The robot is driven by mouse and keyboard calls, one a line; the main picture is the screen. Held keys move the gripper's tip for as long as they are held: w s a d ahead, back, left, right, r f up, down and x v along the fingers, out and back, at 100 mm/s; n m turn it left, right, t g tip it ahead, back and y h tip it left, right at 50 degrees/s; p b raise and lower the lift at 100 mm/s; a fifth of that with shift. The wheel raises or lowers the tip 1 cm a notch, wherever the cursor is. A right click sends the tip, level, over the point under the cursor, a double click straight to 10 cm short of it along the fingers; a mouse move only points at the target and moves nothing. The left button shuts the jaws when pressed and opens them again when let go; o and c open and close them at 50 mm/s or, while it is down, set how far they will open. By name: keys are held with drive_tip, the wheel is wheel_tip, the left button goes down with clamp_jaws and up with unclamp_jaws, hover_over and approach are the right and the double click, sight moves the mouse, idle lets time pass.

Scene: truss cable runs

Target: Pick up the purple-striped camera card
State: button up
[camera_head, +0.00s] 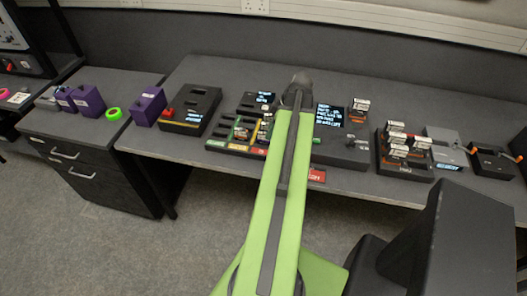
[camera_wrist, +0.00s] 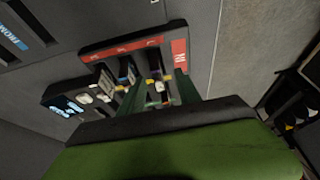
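A dark slotted holder (camera_wrist: 113,52) with a red strip along its edge and a red label (camera_wrist: 180,53) stands below my gripper in the wrist view. Several small cards sit upright in its slots. One card (camera_wrist: 158,86) with white and yellow parts stands in the slot between my fingers, with a dark purplish tint near it; I cannot make out a clear purple stripe. My gripper (camera_wrist: 158,93) shows two dark green fingers apart, one on each side of that slot, and seems to hold nothing. In the head view my arm hides the gripper.
The desk in the head view holds a card rack (camera_head: 398,152) at right, a black box with a red button (camera_head: 190,110), and a lit screen (camera_head: 330,115). Purple blocks (camera_head: 149,106) and a green ring (camera_head: 113,113) are at left. A small screen (camera_wrist: 66,106) stands beside the holder.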

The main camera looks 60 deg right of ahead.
sight(261, 139)
drive_tip(key=shift+w+f, duration=0.2)
drive_tip(key=shift+f, duration=0.2)
drive_tip(key=b+x, duration=0.4)
drive_tip(key=x, duration=0.1)
drive_tip(key=shift+w+d+f+b, duration=0.1)
drive_tip(key=shift+w+b, duration=0.2)
drive_tip(key=shift+b, duration=0.05)
clamp_jaws()
